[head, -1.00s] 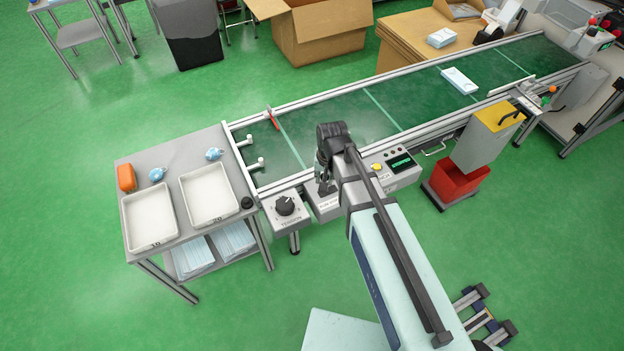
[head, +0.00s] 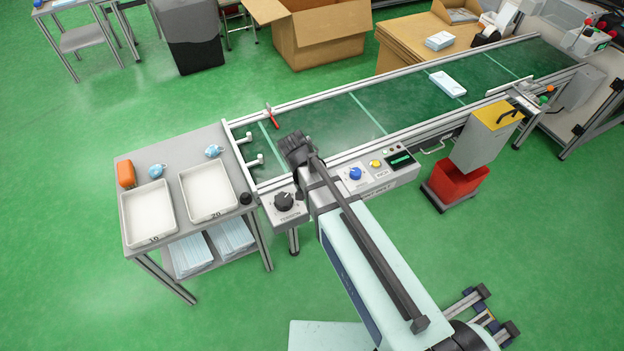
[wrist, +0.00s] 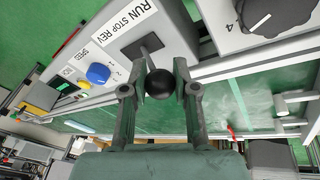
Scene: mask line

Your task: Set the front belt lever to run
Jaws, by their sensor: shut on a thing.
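The front belt lever shows in the wrist view as a round black knob (wrist: 160,84) in front of a dark slot plate (wrist: 148,47). The plate sits on a grey box with a white label (wrist: 122,22) reading RUN, STOP, REV. My gripper (wrist: 159,78) has a finger on each side of the knob and is shut on it. In the head view my arm covers the lever and fingertips. The belt (head: 320,128) is green with pale cross stripes.
A black tension dial (head: 284,201) sits left of the lever box. A blue speed knob (head: 355,173) and a yellow button (head: 375,163) are right of it. A white packet (head: 449,84) lies on the belt. A side table (head: 190,155) with two trays stands left.

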